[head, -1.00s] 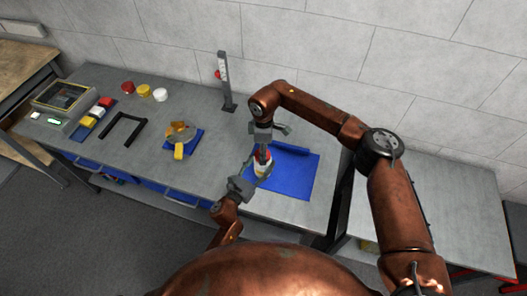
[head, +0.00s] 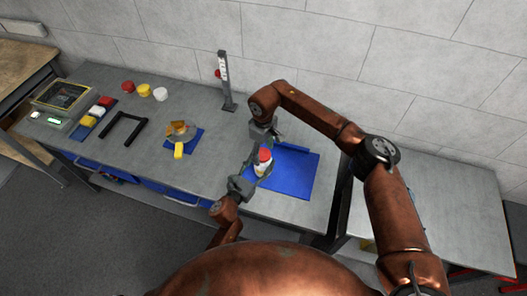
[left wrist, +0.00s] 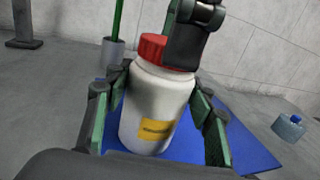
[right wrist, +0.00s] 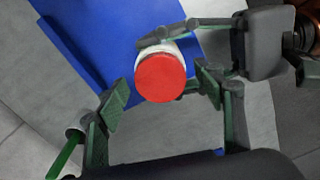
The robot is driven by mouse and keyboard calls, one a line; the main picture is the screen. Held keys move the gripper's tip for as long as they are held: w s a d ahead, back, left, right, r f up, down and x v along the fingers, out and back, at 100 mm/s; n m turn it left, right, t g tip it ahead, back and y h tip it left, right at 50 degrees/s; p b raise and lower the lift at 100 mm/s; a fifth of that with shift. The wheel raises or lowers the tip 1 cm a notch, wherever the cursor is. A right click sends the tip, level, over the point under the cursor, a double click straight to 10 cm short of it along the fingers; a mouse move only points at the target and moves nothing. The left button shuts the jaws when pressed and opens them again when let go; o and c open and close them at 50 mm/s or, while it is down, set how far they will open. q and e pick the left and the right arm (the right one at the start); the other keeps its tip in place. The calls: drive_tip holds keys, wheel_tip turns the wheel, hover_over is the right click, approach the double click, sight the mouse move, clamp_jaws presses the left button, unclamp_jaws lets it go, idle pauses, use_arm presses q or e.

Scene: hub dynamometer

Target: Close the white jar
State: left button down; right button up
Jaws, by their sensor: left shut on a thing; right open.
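The white jar (head: 261,170) with a yellow label (left wrist: 157,130) stands upright on the blue mat (head: 297,178). A red lid (right wrist: 160,78) sits on its top and also shows in the left wrist view (left wrist: 151,48); I cannot tell how tightly it is seated. My left gripper (left wrist: 155,115) is shut around the jar's body, one finger on each side. My right gripper (right wrist: 158,98) is open above the jar, its fingers apart on either side of the lid. One dark part of it hides part of the lid in the left wrist view.
Red (head: 128,86), yellow (head: 143,90) and white (head: 160,94) round pieces lie at the back left. A dark post (head: 225,80) stands behind.

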drive_tip(key=shift+r, duration=2.25)
drive_tip(key=shift+c, duration=0.3)
